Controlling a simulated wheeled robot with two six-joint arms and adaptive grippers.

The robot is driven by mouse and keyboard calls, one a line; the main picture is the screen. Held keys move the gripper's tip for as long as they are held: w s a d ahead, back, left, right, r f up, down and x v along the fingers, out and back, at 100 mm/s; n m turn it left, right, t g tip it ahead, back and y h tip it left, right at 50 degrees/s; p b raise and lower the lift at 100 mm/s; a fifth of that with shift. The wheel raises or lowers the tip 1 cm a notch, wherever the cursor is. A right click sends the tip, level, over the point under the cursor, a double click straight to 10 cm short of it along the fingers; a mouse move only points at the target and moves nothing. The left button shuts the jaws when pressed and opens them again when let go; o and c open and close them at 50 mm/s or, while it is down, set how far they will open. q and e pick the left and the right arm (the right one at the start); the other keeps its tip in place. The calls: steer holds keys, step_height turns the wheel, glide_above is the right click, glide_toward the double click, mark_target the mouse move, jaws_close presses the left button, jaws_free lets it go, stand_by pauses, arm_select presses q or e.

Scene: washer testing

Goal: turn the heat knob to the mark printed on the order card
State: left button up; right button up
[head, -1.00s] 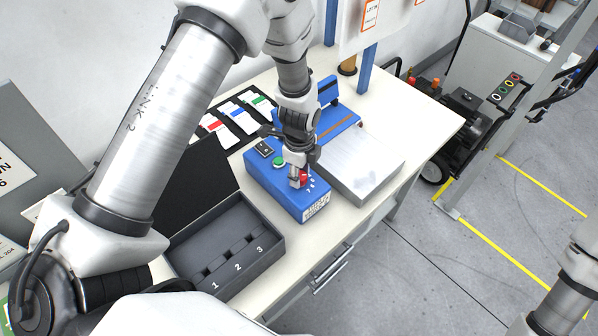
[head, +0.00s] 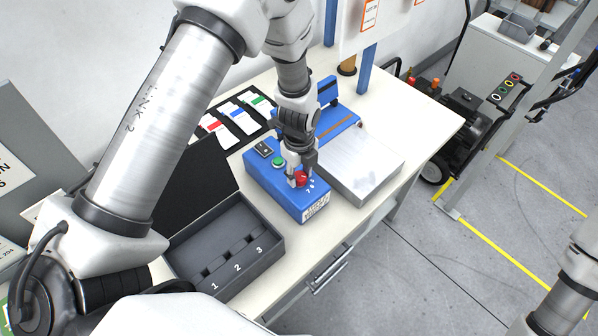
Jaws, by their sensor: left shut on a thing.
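The heat knob (head: 301,178) is red and sits on top of the blue control box (head: 288,196), which also carries a green button (head: 278,161) and a small black switch (head: 264,149). White marks (head: 313,184) are printed beside the knob. My left gripper (head: 301,172) points down from above and is shut on the knob, hiding part of it. The knob's exact pointing direction is too small to read. An orange-bordered card (head: 371,14) hangs on the white board at the top; I cannot tell whether it is the order card. My right gripper is not in view.
A dark open case (head: 275,272) with slots numbered 1, 2 and 3 stands at the front left. Colored cards (head: 231,118) lie behind. The table's right corner is clear.

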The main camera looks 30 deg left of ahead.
mark_target(300, 176)
arm_select(q)
steer(key=shift+s+f, duration=0.1)
steer(key=shift+s, duration=0.05)
steer(key=o, duration=1.1)
steer(key=shift+o, duration=0.2)
steer(key=shift+d, duration=0.1)
steer(key=shift+r, duration=0.35)
step_height(300, 176, up, 11)
steer(key=shift+r, duration=0.2)
